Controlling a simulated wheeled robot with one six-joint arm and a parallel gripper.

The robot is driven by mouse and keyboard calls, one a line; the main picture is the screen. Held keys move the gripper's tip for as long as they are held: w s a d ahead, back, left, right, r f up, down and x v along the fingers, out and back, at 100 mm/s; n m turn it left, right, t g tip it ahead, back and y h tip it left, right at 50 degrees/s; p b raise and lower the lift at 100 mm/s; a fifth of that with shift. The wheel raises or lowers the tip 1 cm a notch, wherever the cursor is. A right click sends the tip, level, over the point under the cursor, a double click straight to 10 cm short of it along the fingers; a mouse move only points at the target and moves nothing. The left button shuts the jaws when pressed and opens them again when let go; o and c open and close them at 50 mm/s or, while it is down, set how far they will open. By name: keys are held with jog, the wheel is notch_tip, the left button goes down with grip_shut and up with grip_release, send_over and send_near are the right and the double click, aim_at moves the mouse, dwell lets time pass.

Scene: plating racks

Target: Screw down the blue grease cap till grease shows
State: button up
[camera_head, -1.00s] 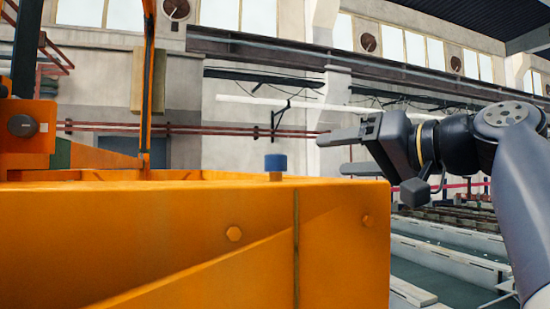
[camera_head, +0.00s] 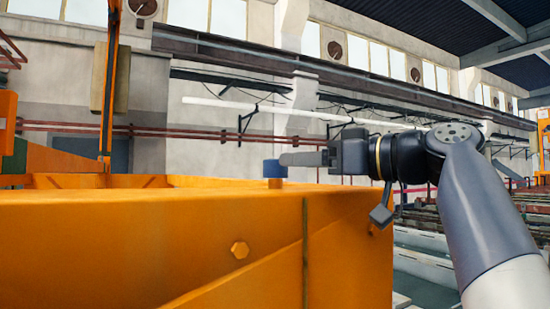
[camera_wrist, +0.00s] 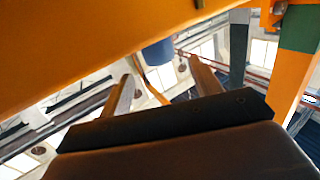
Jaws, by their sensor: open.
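The blue grease cap (camera_head: 275,168) sits on a short orange stem on top of the orange machine body (camera_head: 150,235), near its right end. In the wrist view the cap (camera_wrist: 158,52) shows ahead of the fingers, between their lines and close to the orange surface. My gripper (camera_head: 288,159) comes in level from the right, its fingertips beside the cap's right edge in the head view. The wrist view shows my gripper (camera_wrist: 160,70) with its two fingers apart and nothing between them. I cannot tell whether a finger touches the cap. No grease shows.
An orange upright (camera_head: 109,90) rises at the left behind the body. Low pale tanks (camera_head: 425,265) lie at the right. The air above the cap is clear.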

aim_at(276, 161)
jog(key=shift+p+x, duration=0.75)
jog(key=shift+x, duration=2.45)
